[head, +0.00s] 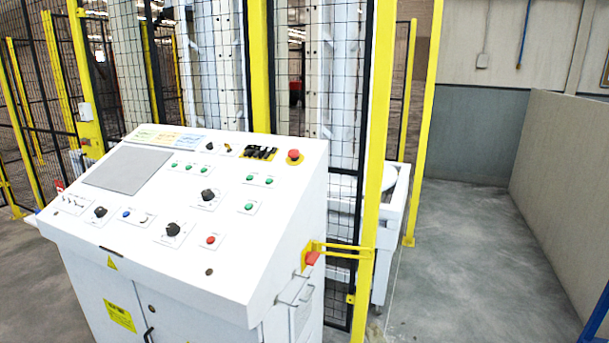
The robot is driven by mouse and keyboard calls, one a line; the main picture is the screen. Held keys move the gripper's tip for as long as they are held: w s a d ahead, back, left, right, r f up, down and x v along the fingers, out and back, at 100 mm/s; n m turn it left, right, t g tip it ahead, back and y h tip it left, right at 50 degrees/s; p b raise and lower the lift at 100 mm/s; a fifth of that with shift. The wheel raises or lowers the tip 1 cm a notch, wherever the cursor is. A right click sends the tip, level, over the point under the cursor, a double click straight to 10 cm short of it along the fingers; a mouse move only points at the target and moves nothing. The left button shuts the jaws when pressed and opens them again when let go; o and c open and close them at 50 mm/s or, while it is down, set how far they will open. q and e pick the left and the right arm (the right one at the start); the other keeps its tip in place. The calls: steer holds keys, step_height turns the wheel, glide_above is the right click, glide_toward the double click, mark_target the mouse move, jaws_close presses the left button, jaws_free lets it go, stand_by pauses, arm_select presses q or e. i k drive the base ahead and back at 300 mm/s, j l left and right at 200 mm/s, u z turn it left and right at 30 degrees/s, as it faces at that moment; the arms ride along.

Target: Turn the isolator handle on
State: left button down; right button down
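A white control console (200,265) with a sloped panel stands in the left and middle of the head view. On its right side, near the top edge, a red handle (312,259) sits on a yellow plate (305,254); it looks like the isolator handle. It is small and seen at an angle, so I cannot tell which position it is in. Neither of my grippers is in view, and nothing touches the handle.
Yellow posts (376,150) and black mesh fencing (345,110) stand close behind and right of the console. A red mushroom button (293,156), several knobs and several green buttons are on the panel. Grey floor (470,260) is clear at the right, up to a wall.

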mark_target(311, 258)
steer(key=i+l+z, duration=0.3)
steer(key=l, duration=0.25)
steer(key=i+l+z, duration=0.3)
steer(key=l, duration=0.2)
